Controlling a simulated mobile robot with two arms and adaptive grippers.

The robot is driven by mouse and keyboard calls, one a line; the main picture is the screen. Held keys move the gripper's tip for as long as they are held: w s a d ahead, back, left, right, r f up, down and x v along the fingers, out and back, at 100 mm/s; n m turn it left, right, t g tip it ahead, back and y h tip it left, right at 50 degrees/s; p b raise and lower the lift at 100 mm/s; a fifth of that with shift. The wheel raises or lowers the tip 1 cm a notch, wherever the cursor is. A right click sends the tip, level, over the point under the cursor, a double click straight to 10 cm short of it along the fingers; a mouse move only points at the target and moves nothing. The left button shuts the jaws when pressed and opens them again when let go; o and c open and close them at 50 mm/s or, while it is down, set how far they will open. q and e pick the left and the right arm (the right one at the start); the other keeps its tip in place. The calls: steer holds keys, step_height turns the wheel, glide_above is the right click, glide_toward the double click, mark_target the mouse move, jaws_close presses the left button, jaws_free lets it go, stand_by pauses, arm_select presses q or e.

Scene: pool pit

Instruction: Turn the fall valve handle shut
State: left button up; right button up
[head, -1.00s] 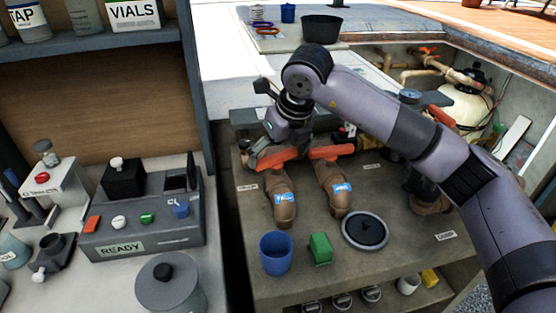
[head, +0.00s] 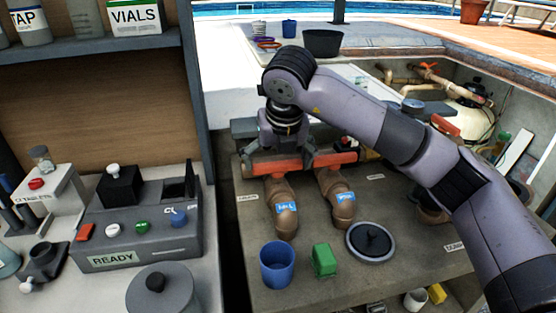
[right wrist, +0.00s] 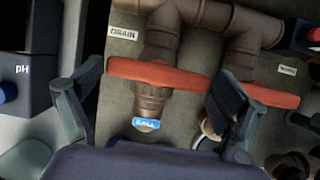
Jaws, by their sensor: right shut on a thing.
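The fall valve handle (head: 275,167) is an orange-red bar on the left of two brown pipe valves, above a blue label (head: 285,206). It lies crosswise to its pipe, nearly level in the head view. My right gripper (head: 280,155) is on this handle from above and behind. In the right wrist view the handle (right wrist: 158,73) lies between the fingers of the gripper (right wrist: 150,95), one at each end. The gripper is shut on the handle. My left gripper is not in view.
A second orange-red handle (head: 335,157) sits close on the right, over another blue-labelled pipe. In front stand a blue cup (head: 277,265), a green block (head: 324,261) and a round grey lid (head: 371,243). A grey test device (head: 140,225) is on the left counter.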

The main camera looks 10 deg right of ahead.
steer(key=shift+r, duration=0.1)
steer(key=o, duration=0.9)
steer(key=shift+c, duration=0.2)
steer(key=v, duration=1.2)
